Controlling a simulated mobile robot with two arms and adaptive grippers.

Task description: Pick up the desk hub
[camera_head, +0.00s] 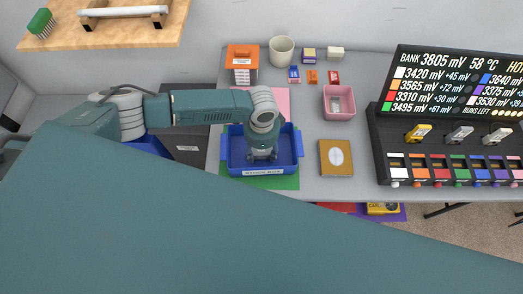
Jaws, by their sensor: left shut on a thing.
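My left gripper (262,154) points straight down into the blue bin (235,166) with a white label on its front. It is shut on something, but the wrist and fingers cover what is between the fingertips. I cannot pick out the desk hub for certain in this view; the thing held is too hidden to name. My right gripper is not in view.
The bin stands on a green mat (284,182) at the table's front edge. Right of it are a tan card (336,158) and a pink tray (339,102). A dark display panel (450,80) fills the right. An orange box (243,55) and mug (281,51) stand behind.

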